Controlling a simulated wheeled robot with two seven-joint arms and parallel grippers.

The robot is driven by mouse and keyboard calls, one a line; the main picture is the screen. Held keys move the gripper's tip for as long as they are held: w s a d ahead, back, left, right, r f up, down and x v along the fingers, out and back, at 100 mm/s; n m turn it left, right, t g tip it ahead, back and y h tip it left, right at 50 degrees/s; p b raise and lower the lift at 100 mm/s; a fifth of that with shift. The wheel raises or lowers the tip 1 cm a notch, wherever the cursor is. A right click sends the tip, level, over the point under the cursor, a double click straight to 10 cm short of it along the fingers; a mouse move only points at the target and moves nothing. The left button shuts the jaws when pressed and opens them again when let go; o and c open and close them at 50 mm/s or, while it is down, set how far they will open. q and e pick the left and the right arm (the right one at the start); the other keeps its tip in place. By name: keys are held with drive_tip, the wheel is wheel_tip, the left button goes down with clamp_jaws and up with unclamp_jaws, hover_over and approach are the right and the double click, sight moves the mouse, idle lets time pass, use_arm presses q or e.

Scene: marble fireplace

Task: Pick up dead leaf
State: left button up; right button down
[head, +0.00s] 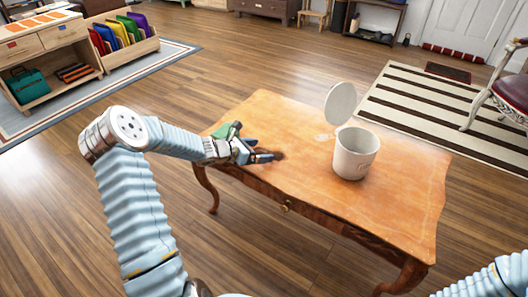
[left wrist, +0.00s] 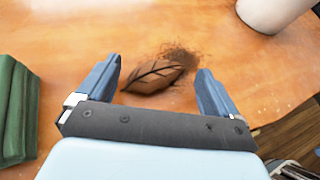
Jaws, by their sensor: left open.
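The dead leaf (left wrist: 150,80) is brown with dark veins and lies on the wooden table (head: 300,120). In the left wrist view it shows between the two blue fingers of my left gripper (left wrist: 158,78), which is open and empty. Dark crumbs (left wrist: 182,56) lie beside the leaf's far end. In the head view my left gripper (head: 264,150) is low over the table's left part, and the leaf is mostly hidden there. My right arm shows at the lower right of the head view, but its gripper is out of view.
A white bin (head: 356,155) with its lid (head: 340,103) raised stands right of the gripper. A green object (left wrist: 14,110) lies left of the gripper on the table. The table's right part is clear. A shelf with coloured folders (head: 118,32) stands far off.

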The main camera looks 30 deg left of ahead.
use_arm(q)
drive_tip(key=shift+w+d+f, duration=0.25)
drive_tip(key=shift+w+f, duration=0.1)
drive_tip(key=shift+w, duration=0.1)
drive_tip(key=c, duration=1.2)
